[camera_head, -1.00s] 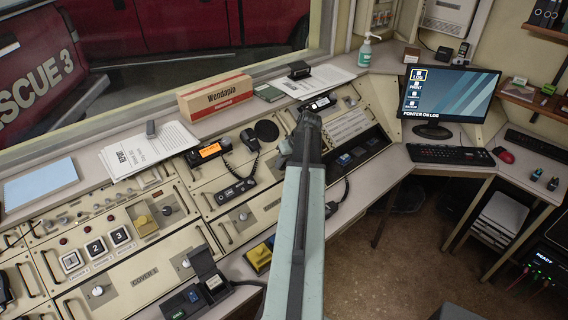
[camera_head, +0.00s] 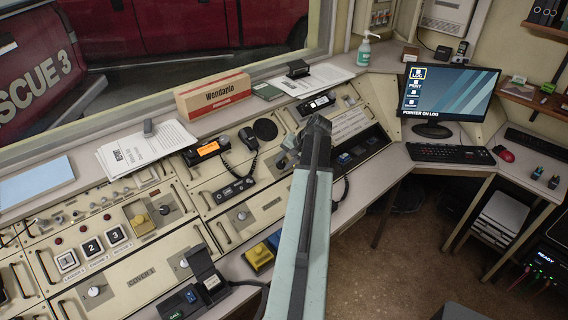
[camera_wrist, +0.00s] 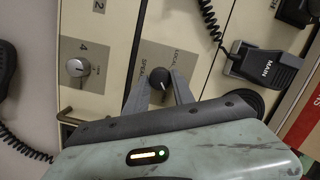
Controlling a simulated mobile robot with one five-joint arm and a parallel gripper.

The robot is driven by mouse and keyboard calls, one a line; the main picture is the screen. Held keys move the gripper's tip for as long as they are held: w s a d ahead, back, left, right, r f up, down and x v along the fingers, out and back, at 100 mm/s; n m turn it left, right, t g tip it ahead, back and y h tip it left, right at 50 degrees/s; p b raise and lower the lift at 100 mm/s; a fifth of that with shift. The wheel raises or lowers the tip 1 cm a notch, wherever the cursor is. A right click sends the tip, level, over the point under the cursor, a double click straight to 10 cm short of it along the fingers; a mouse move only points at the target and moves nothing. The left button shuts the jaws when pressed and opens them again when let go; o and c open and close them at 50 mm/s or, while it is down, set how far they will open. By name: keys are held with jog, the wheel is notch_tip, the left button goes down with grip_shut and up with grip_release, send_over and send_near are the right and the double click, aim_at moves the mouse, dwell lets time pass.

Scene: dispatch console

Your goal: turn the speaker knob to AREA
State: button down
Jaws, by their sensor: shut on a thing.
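The speaker knob (camera_wrist: 160,77) is a small dark round knob with a light pointer mark, on a cream panel in the wrist view. The word SPEAKER stands to its left and LOCAL above and right of it. No AREA label can be read. My gripper (camera_wrist: 159,82) has one finger on each side of the knob and is shut on it. In the head view my gripper (camera_head: 288,152) is at the console behind the end of my arm, and my arm hides the knob.
Beside the knob in the wrist view are a silver knob (camera_wrist: 78,67) marked 4 and a black corded microphone (camera_wrist: 265,65) marked MAIN. In the head view, a Wendapin box (camera_head: 214,95) and papers lie on the ledge behind the panels.

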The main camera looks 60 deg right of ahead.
jog(key=shift+m, duration=0.8)
jog(key=c, duration=1.3)
grip_release()
jog(key=shift+s, duration=0.1)
jog(key=shift+c, duration=0.2)
